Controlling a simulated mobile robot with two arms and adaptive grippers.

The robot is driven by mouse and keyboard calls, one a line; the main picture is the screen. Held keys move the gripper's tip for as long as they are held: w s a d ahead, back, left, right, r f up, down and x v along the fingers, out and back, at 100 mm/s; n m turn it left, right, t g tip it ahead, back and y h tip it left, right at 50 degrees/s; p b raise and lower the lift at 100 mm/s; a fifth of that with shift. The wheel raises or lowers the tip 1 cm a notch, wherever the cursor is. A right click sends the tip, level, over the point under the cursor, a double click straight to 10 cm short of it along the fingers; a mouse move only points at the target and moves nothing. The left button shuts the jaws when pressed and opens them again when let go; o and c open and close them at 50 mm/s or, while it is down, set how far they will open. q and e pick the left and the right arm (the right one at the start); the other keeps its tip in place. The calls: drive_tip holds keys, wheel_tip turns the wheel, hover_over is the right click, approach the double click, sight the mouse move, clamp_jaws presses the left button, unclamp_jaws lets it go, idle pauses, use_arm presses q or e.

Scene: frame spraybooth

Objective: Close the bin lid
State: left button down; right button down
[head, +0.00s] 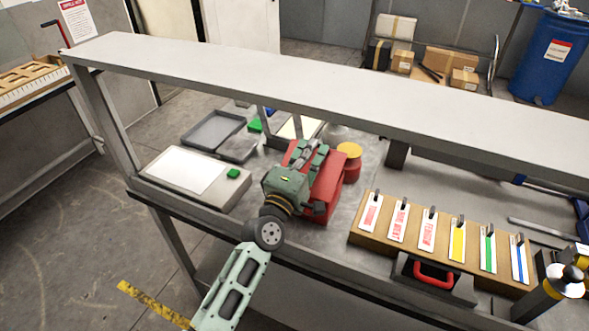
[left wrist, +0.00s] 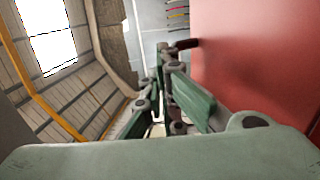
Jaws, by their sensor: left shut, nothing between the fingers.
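A red bin (head: 329,184) stands on the grey bench, partly hidden behind my left gripper. My left gripper (head: 308,151) reaches in over the bin from the front, with its fingers close together and nothing between them. In the left wrist view, the fingers (left wrist: 168,75) point forward just left of a large plain red surface (left wrist: 258,60), with a small dark red tab beyond the fingertips. Whether the fingers touch the red surface is unclear. The lid's angle cannot be told behind the gripper.
A white-topped grey device (head: 185,172) and a dark tray (head: 211,130) stand left of the bin. A yellow-topped red can (head: 349,163) is close on its right. A tag board (head: 400,246) lies further right. A long grey beam (head: 300,82) crosses above the bench.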

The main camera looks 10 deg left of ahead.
sight(315, 154)
use_arm(q)
drive_tip(key=shift+w+d+f+p, duration=0.15)
drive_tip(key=shift+w+f+p, duration=0.25)
drive_tip(key=shift+w, duration=0.3)
drive_tip(key=shift+w+d+f+p, duration=0.1)
drive_tip(key=shift+w+f+p, duration=0.25)
drive_tip(key=shift+w, duration=0.15)
drive_tip(key=shift+w+d+f+p, duration=0.1)
drive_tip(key=shift+w+d+p, duration=0.05)
drive_tip(key=shift+p, duration=0.25)
drive_tip(key=g+p, duration=0.1)
drive_tip(key=w+f+g+p, duration=0.1)
drive_tip(key=p, duration=0.1)
drive_tip(key=shift+d+f+y, duration=0.25)
drive_tip(key=shift+y, duration=0.05)
drive_tip(key=shift+w+f+g+p, duration=0.3)
drive_tip(key=shift+f+g+p, duration=0.3)
drive_tip(key=shift+p, duration=0.35)
